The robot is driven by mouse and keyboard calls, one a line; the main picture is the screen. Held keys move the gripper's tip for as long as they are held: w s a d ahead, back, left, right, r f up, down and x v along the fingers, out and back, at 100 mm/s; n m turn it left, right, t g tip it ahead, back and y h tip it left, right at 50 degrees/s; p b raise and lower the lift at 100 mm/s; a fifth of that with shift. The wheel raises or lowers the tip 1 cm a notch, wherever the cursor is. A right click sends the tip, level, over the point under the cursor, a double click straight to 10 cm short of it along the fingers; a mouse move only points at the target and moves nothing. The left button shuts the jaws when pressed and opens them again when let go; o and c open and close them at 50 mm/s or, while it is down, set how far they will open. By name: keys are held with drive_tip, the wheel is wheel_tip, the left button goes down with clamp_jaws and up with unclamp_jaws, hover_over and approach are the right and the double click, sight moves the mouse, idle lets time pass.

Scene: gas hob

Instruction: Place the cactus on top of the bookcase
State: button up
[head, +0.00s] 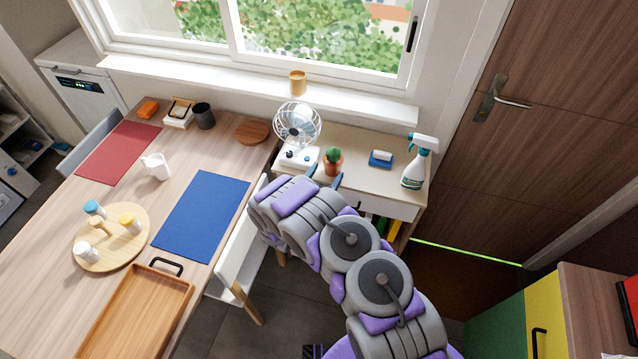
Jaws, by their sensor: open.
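The cactus (334,154) is small and green in a terracotta pot. It stands upright on the wooden top of a low white unit (367,142) under the window. This unit has a drawer front and upright coloured items, perhaps books, below; I cannot tell for sure whether it is the bookcase. My gripper (326,176) is open, its two blue fingertips at the near side of the pot. The fingers show near the pot's lower edge; I cannot tell whether they touch it. My arm hides the unit's lower left part.
On the unit, a fan (297,130) stands left of the cactus; a blue sponge item (380,158) and a spray bottle (418,163) stand right. A desk (200,165) and white chair (240,262) are left. A green-yellow cabinet (520,325) is at lower right.

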drive_tip(key=v, duration=0.6)
drive_tip(key=shift+f+p, duration=0.1)
drive_tip(key=shift+p, duration=0.25)
drive_tip(key=s+d+r+m+g+h, duration=0.3)
drive_tip(key=d+r+m+g+h, duration=0.6)
drive_tip(key=d+r, duration=0.9)
drive_tip(key=s+d+r+m+g+y, duration=0.1)
drive_tip(key=s+d+r+m+g, duration=0.85)
drive_tip(key=s, duration=0.35)
drive_tip(key=s+a+r+m+g+y, duration=0.15)
drive_tip(key=s+m+y, duration=0.25)
drive_tip(key=s, duration=0.5)
drive_tip(key=s+r+m+y, duration=0.3)
drive_tip(key=s+m+y, duration=0.1)
drive_tip(key=s, duration=0.4)
drive_tip(key=s+a+m+t+y, duration=0.2)
drive_tip(key=s+a+m+y, duration=0.2)
drive_tip(key=s+a+y, duration=0.4)
drive_tip(key=s+a, duration=0.3)
drive_tip(key=a, duration=0.2)
drive_tip(key=shift+s+r, duration=0.2)
drive_tip(key=shift+r, duration=0.15)
